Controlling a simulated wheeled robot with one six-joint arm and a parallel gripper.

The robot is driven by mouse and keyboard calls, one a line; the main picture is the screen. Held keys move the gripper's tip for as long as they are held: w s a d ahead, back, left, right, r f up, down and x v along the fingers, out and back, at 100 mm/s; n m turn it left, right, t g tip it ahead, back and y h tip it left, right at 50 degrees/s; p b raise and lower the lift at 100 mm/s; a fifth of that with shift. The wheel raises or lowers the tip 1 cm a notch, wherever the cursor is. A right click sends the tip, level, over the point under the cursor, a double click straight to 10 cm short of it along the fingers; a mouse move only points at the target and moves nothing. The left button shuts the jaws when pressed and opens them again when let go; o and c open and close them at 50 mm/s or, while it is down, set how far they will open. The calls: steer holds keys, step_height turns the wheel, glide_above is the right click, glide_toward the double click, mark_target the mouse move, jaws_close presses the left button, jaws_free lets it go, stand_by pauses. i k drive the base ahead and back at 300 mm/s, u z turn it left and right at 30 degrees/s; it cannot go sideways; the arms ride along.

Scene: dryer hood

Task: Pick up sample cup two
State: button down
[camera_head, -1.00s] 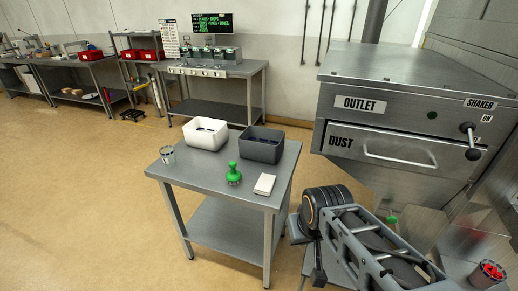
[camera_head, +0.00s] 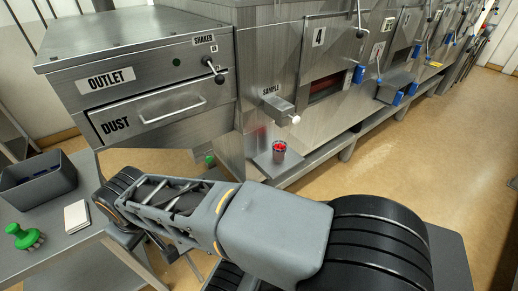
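A small cup with red contents (camera_head: 279,150) stands upright on a small metal shelf (camera_head: 262,165) below the spout labelled SAMPLE. I cannot read any number on it, so I cannot tell whether it is sample cup two. My arm (camera_head: 270,225) is folded across the lower middle of the view, apart from the cup. The end of my arm, around my gripper (camera_head: 168,252), shows only as a dark part low at the left, mostly hidden behind the arm links. Its fingers cannot be made out.
A metal table at the left holds a dark grey bin (camera_head: 38,180), a green knobbed tool (camera_head: 24,237) and a white block (camera_head: 77,216). The steel machine with OUTLET and DUST panels (camera_head: 150,95) stands behind. Levers stick out along its front. The floor at the right is clear.

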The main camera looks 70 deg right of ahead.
mark_target(280, 147)
steer(key=u, duration=2.25)
steer(key=k, duration=1.85)
steer(key=z, duration=0.6)
